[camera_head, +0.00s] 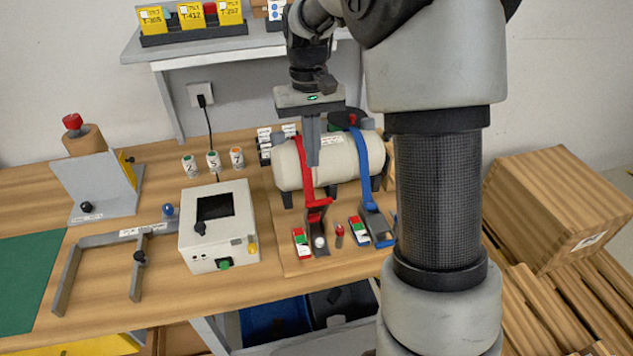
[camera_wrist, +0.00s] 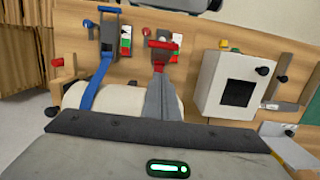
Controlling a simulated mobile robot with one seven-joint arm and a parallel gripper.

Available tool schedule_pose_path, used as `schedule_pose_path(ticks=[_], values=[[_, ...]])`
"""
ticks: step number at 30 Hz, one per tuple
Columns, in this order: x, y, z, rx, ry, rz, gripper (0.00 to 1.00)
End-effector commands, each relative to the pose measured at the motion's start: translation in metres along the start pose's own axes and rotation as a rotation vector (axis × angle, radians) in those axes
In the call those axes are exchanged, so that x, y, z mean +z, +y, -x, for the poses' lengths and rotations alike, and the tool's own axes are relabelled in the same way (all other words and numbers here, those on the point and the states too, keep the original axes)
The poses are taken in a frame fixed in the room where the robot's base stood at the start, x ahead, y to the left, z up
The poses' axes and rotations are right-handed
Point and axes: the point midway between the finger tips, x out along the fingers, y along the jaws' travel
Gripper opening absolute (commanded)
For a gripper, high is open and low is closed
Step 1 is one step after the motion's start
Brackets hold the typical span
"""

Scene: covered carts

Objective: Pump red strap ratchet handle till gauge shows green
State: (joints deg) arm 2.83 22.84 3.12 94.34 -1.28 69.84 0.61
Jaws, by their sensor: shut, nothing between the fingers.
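The red strap (camera_head: 305,172) runs over a white tank (camera_head: 345,160) down to a ratchet (camera_head: 316,217) on the board in front. My gripper (camera_head: 313,162) points down, shut and empty, over the tank beside the red strap. In the wrist view my gripper's fingers (camera_wrist: 160,78) partly cover the strap below the red ratchet (camera_wrist: 162,46).
A blue strap (camera_head: 361,155) with its own ratchet (camera_head: 377,225) and gauge (camera_head: 358,231) is close on the right. A white box (camera_head: 219,245) stands left of the board. A shelf (camera_head: 230,45) is behind my arm. A small red knob (camera_head: 339,232) stands between the ratchets.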

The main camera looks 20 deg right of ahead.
Motion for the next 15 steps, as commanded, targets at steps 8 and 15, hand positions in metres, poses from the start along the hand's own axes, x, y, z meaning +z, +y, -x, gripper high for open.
schedule_pose_path(ticks=[8,15], values=[[0.016,0.000,-0.045,0.000,-0.002,0.000,0.00],[0.029,0.000,-0.058,0.000,-0.001,0.000,0.00]])
